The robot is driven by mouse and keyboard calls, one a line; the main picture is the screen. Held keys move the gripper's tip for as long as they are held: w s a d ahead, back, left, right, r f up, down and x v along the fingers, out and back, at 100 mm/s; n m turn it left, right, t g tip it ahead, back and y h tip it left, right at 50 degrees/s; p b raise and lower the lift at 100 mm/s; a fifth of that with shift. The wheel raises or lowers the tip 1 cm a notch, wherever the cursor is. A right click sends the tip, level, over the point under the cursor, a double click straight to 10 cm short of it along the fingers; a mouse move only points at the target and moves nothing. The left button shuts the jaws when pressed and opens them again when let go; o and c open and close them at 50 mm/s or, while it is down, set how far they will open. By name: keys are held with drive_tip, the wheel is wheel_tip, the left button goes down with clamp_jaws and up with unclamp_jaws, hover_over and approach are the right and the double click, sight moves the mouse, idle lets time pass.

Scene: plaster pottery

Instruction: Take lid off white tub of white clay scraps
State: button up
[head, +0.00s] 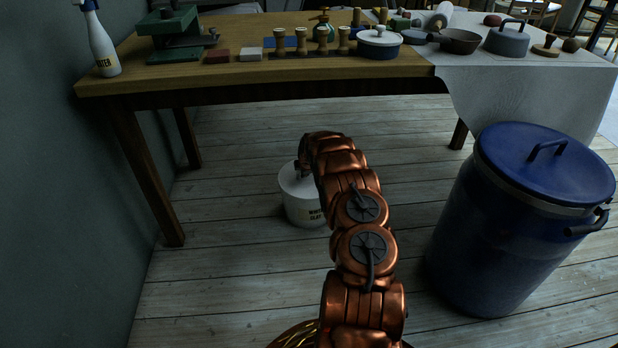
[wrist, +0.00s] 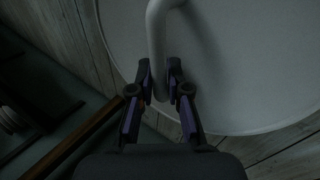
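The clay inside is hidden. My arm hides the gripper in the head view.
A large blue lidded bin (head: 510,225) stands on the floor to the right. A wooden table (head: 250,75) with tools and pots stands behind and over the tub, its left leg (head: 148,175) nearby. Bare plank floor (head: 225,285) lies to the left front.

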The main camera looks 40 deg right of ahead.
sight(309, 181)
clamp_jaws()
drive_tip(key=shift+r, duration=0.15)
drive_tip(key=shift+r+p, duration=0.3)
wheel_tip(309, 181, up, 3)
drive_tip(key=shift+d+r+p, duration=0.1)
drive_tip(key=shift+r+p, duration=0.1)
drive_tip(key=shift+p, duration=0.85)
drive_tip(key=s+p, duration=0.1)
drive_tip(key=s, duration=0.2)
drive_tip(key=shift+s+a+r+p, duration=0.1)
drive_tip(key=shift+s+a+p, duration=0.1)
drive_tip(key=shift+s+p, duration=1.15)
drive_tip(key=shift+s+a+r+p, duration=0.2)
drive_tip(key=shift+s+p, duration=0.45)
drive_tip(key=shift+s, duration=1.35)
drive_tip(key=shift+s+a+r+p, duration=0.1)
drive_tip(key=shift+s+a+p, duration=0.15)
drive_tip(key=shift+s+p, duration=1.1)
drive_tip(key=shift+s+a+p, duration=0.15)
drive_tip(key=shift+s+p, duration=0.75)
drive_tip(key=shift+p, duration=0.05)
drive_tip(key=shift+s+a+p, duration=0.15)
drive_tip(key=shift+s+p, duration=0.7)
drive_tip(key=shift+p, duration=0.05)
